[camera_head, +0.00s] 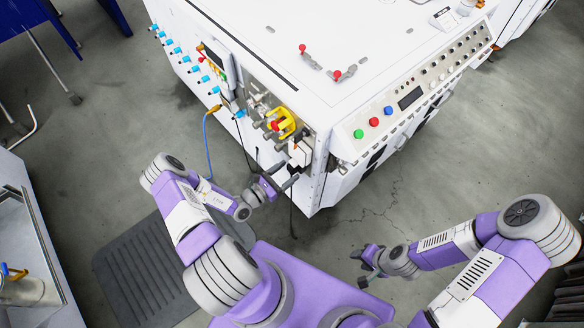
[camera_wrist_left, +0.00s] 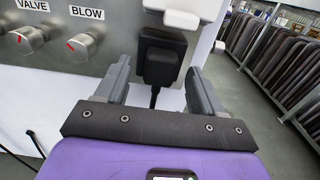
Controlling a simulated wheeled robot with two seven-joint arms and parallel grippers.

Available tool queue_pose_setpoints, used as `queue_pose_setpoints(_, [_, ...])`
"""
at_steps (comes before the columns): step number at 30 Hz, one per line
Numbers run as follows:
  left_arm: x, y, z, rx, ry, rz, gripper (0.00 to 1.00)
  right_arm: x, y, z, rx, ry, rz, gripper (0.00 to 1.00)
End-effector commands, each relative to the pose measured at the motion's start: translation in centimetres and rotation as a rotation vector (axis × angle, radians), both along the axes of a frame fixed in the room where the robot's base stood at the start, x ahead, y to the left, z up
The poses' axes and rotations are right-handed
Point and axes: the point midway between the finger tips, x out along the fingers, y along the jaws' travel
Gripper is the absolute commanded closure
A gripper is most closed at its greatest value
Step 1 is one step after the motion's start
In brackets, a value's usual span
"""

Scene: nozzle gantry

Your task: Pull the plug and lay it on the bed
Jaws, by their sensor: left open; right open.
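A black plug (camera_wrist_left: 162,66) sits in a dark socket on the metal panel in the left wrist view, under a white cover, with its cable hanging down. My left gripper (camera_head: 285,178) is at the near corner of the white machine (camera_head: 325,120). In the left wrist view its open fingers stand on either side of the plug, with gaps visible and nothing held. In the head view I cannot make out the plug clearly. My right gripper (camera_head: 364,268) is open and empty, low over the floor. I cannot tell which surface is the bed.
Yellow-guarded valves (camera_head: 283,122) and hoses crowd the panel beside my left gripper. Two knobs marked VALVE and BLOW (camera_wrist_left: 83,45) are left of the plug. A blue hose (camera_head: 208,150) hangs down. The floor (camera_head: 440,175) right of the machine is clear.

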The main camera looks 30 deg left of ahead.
Motion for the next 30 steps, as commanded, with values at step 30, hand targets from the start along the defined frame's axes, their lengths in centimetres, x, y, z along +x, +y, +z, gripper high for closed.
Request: queue_pose_setpoints(30, [1.19,-0.50,0.03,0.001,0.000,0.000,0.32,0.00,0.00,0.35,0.000,0.000,0.000,0.57])
